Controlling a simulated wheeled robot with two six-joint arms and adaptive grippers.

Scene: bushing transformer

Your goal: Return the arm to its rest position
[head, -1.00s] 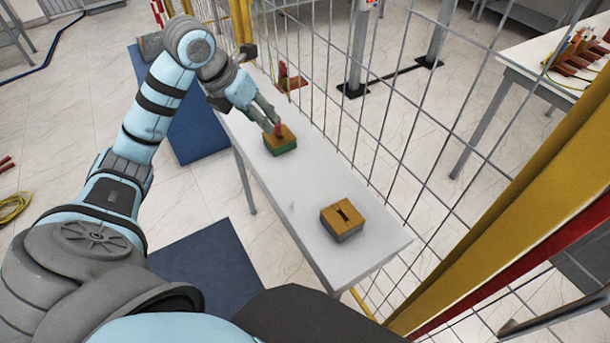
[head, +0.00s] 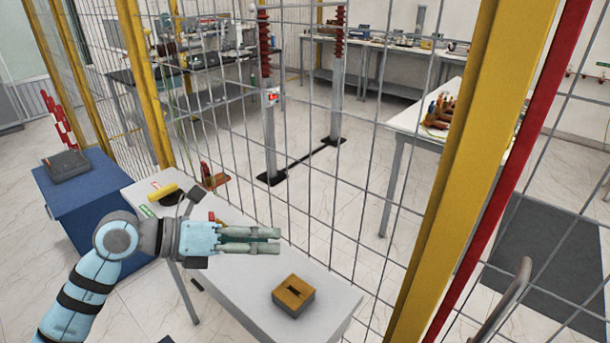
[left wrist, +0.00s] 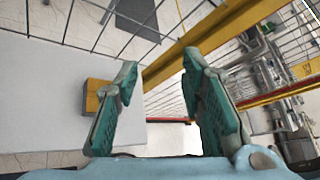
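My left gripper (head: 278,240) is held level above the white table (head: 232,292), its fingers pointing right. In the left wrist view its two fingers (left wrist: 160,68) stand apart with nothing between them. A box with an orange top, a dark slot and a grey base (head: 293,295) sits on the table in front of and to the right of the gripper; an orange-topped box (left wrist: 92,95) shows beside the left finger in the wrist view. A small red part (head: 212,217) peeks out behind the gripper; what it stands on is hidden. My right gripper is not in view.
A wire fence with a yellow post (head: 470,150) runs along the table's far side. A yellow cylinder (head: 163,192) is at the table's far left end. A blue cabinet (head: 95,205) stands left of the table. Open floor lies in front of it.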

